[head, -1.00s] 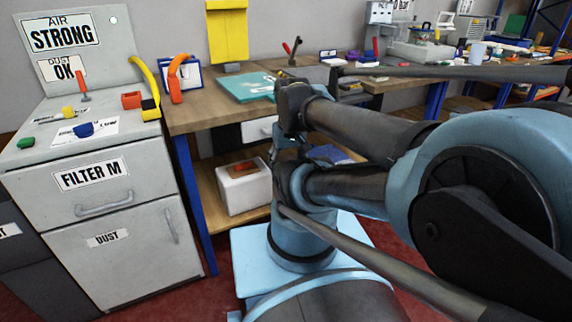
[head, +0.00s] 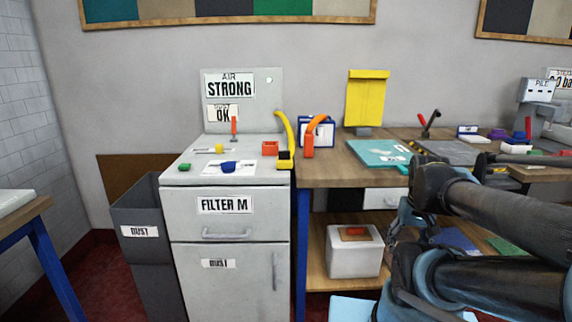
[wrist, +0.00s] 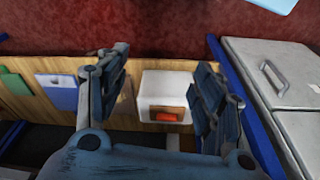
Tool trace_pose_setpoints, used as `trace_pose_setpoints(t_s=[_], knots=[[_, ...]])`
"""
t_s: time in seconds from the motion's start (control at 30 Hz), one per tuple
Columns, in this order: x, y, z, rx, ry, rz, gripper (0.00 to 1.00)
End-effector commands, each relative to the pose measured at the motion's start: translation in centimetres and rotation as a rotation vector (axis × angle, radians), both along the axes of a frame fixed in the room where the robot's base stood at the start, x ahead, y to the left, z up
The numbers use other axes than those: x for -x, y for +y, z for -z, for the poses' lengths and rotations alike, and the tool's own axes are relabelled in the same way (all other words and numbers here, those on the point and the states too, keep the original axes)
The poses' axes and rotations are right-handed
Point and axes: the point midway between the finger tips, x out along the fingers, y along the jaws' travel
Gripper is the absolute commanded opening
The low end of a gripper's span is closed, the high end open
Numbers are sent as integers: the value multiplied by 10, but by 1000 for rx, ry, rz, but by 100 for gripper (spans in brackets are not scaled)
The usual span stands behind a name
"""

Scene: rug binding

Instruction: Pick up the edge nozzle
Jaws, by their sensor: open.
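My gripper (wrist: 163,62) is open and empty, its two dark fingers apart in the wrist view. No part is labelled edge nozzle. Candidates on the grey dust cabinet (head: 229,254) are a small yellow piece (head: 219,149), a blue piece (head: 229,166), a red-orange block (head: 269,148) and a curved yellow tube on a black-and-yellow base (head: 283,133). An orange hooked piece (head: 309,144) stands on the bench beside it. I cannot tell which is the nozzle. My gripper is to the right of and below these pieces, apart from them, partly hidden by my arm in the head view.
A white box (head: 353,252) with a red-orange item stands on the lower shelf, and shows between my fingers in the wrist view (wrist: 164,92). The wooden bench (head: 330,174) holds a teal folder (head: 378,153). A dark bin (head: 142,240) stands left of the cabinet.

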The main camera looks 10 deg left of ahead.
Motion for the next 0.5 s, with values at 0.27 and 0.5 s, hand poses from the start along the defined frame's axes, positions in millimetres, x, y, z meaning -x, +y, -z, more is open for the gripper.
trace_pose_setpoints(t_s=[0.27,0.5], knots=[[4,0,-4,0,-6,-4,65],[-20,18,-45,-13,-4,-169,65]])
